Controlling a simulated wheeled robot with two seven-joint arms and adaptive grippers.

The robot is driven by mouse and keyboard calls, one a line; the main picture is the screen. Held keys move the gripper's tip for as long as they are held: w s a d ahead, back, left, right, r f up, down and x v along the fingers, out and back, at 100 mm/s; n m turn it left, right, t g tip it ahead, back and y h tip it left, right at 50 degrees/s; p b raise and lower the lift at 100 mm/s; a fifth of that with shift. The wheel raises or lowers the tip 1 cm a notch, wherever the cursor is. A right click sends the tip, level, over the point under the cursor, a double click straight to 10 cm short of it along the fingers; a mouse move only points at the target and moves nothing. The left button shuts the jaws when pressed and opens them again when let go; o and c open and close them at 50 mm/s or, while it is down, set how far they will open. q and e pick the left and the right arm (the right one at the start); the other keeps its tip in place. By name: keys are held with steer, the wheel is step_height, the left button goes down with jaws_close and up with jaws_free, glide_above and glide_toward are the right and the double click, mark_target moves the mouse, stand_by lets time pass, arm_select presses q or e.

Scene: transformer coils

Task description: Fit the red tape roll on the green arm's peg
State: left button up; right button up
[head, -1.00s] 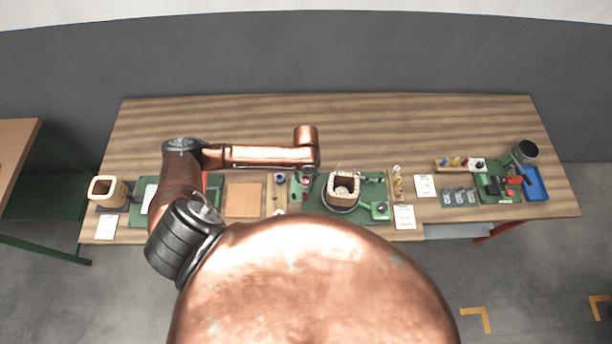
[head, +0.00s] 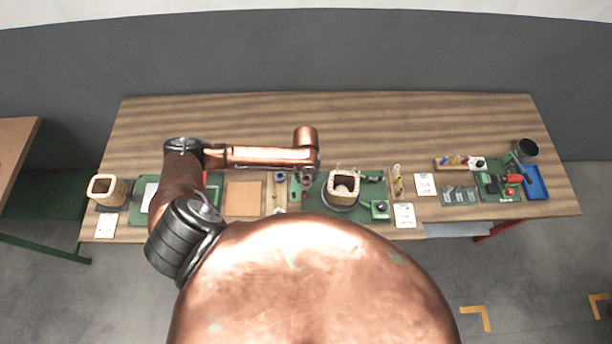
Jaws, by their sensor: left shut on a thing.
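My left arm reaches in from the left over the table, and its gripper (head: 308,174) hangs near the table's middle. It is shut on a small reddish ring that looks like the red tape roll (head: 305,180), though its fingers and the roll are tiny and partly covered by the wrist. A narrow green part (head: 295,188), probably the green arm, lies just left of and below the gripper. Its peg is too small to make out, and I cannot tell whether the roll touches it. My right gripper is out of view.
A cream square coil (head: 343,189) stands on a green base right of the gripper. A wooden strip (head: 280,204) with small rolls and a tan board (head: 244,199) lie left. A blue tray (head: 536,182) is at the far right. The table's back half is clear.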

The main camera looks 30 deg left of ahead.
arm_select(q)
steer(key=shift+f, duration=0.25)
steer(key=o, duration=1)
steer(key=shift+c, duration=0.2)
steer(key=o, duration=0.4)
